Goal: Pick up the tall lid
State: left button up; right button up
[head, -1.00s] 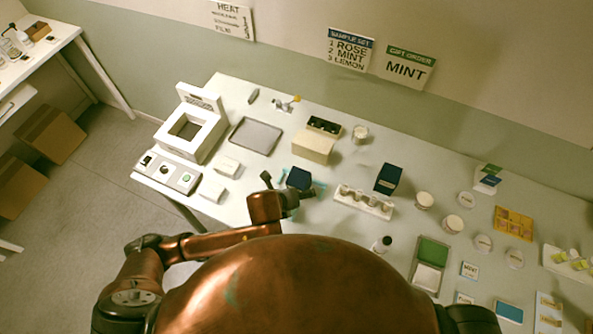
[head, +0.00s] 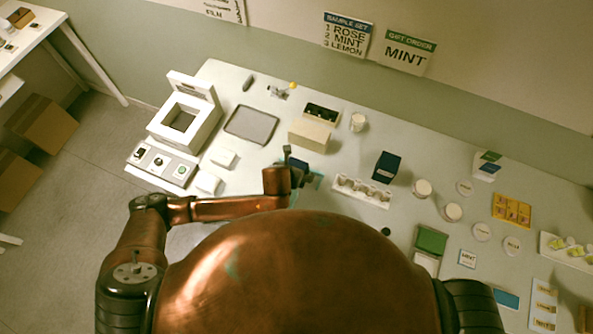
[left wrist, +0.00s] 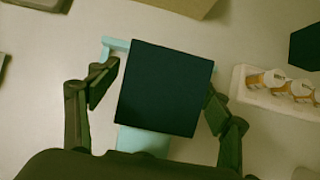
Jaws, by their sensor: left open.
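A dark navy square block, which looks like the tall lid (left wrist: 165,88), sits at a pale teal holder (left wrist: 145,141) in the left wrist view. The holder also shows in the head view (head: 316,181), where my arm mostly hides the block. My left gripper (left wrist: 161,84) is open, with one finger on each side of the block. I cannot tell whether the fingers touch it. In the head view my left gripper (head: 297,167) is over the holder. A second dark navy box (head: 386,167) stands to the right. My right gripper is out of view.
A white rack with several small bottles (head: 361,191) stands just right of the holder. A cardboard-coloured box (head: 309,135) is behind it. A grey tray (head: 251,125) and a white machine (head: 184,118) are to the left. Bare table lies between rack and box.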

pick_arm(q)
jog(key=shift+w+f, duration=0.1)
jog(key=shift+f, duration=0.15)
jog(key=c, duration=1.4)
